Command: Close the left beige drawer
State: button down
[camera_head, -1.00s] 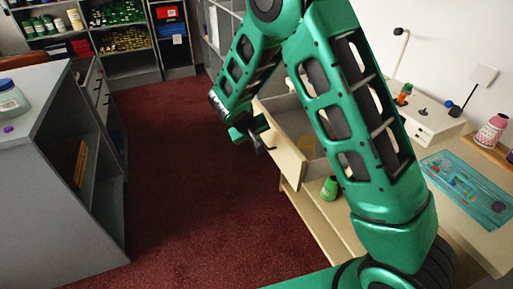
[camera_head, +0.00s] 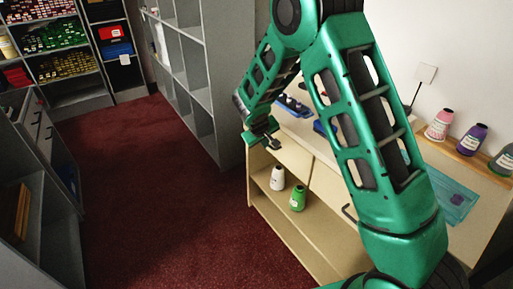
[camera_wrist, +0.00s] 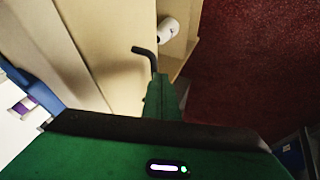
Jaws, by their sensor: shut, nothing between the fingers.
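The left beige drawer (camera_head: 293,155) is in the beige counter in the head view. Its front looks flush, or nearly so, with the counter face. My arm covers part of the counter top above it. My gripper (camera_head: 264,138) is shut and empty, right at the drawer front near its left end. In the wrist view my green gripper (camera_wrist: 160,95) points at a beige surface. I cannot tell whether the fingers touch the drawer or handle.
A white spool (camera_head: 277,178) and a green spool (camera_head: 298,198) stand on the open shelf below. The right drawer with a dark handle (camera_head: 348,214) is at the right. A grey shelf unit (camera_head: 205,80) stands behind. Red carpet (camera_head: 165,190) is clear on the left.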

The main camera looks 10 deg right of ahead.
jog(key=shift+d, duration=0.35)
jog(key=shift+w+d+r, duration=0.1)
jog(key=shift+d, duration=0.05)
